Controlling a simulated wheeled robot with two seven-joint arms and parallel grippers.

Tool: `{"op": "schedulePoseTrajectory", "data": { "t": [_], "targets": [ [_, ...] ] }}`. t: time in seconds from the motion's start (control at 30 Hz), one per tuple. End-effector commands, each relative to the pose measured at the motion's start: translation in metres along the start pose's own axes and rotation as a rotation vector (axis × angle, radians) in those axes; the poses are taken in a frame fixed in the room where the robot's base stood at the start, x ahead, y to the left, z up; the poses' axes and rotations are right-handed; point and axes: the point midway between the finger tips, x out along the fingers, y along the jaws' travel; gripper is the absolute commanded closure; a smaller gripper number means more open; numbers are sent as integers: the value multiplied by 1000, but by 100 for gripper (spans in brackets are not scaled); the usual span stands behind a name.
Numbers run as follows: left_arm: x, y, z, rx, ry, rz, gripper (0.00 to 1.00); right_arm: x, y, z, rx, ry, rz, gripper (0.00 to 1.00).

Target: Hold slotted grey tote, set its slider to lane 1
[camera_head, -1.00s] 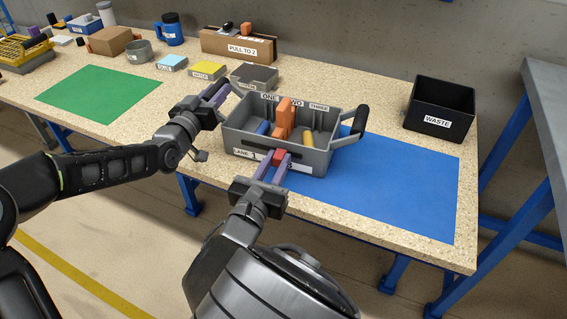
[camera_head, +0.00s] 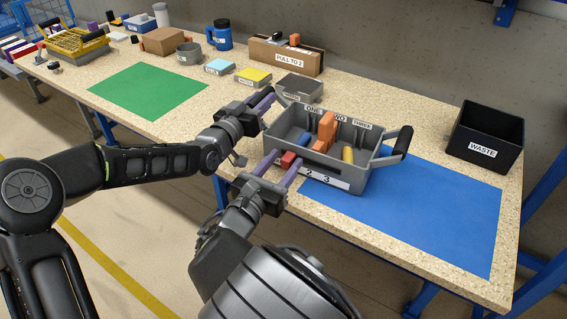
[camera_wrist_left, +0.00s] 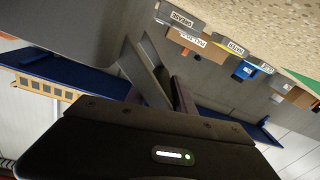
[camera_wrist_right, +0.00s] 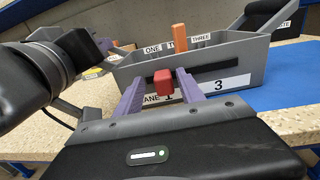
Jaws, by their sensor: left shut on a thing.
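The slotted grey tote (camera_head: 350,177) stands at the table's front edge, partly over the blue mat. Its front strip reads LANE with numbers; 2 and 3 show in the head view. The red slider (camera_head: 288,158) is at the strip's left part, by the 1 in the right wrist view (camera_wrist_right: 163,84). My left gripper (camera_head: 268,98) is shut on the tote's left handle (camera_head: 283,97). My right gripper (camera_head: 280,165) is open, its fingers either side of the slider with gaps. An orange block (camera_head: 326,130), a blue piece (camera_head: 304,141) and a yellow piece (camera_head: 348,154) are inside.
A black WASTE bin (camera_head: 484,150) stands right of the tote. The blue mat (camera_head: 440,215) and green mat (camera_head: 145,90) have clear room. A grey box (camera_head: 299,88), a yellow box (camera_head: 253,77) and a PULL TO 2 carton (camera_head: 285,57) stand behind.

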Motion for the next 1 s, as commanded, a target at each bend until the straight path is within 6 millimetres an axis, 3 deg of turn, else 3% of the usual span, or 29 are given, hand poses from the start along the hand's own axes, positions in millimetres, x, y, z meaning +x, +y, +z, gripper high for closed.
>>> {"op": "schedulePoseTrajectory", "data": {
  "t": [0.03, 0.37, 0.57, 0.8, 1.0],
  "targets": [
    [-1, -1, 10, 1, -18, 0, 100, 0, 0, -1, 0, 0, -1, 55],
    [-1, -1, 10, 1, -18, 0, 100, -10, 0, -1, 0, 0, 0, 55],
    [-1, -1, 10, 1, -18, -1, 100, -41, 0, -1, 0, 1, 2, 55],
    [-1, -1, 10, 1, -18, -1, 100, -91, 0, 0, 1, 0, 3, 55],
    [-1, -1, 10, 1, -18, -1, 100, -116, 0, 0, 1, 0, 0, 55]
  ]
}}
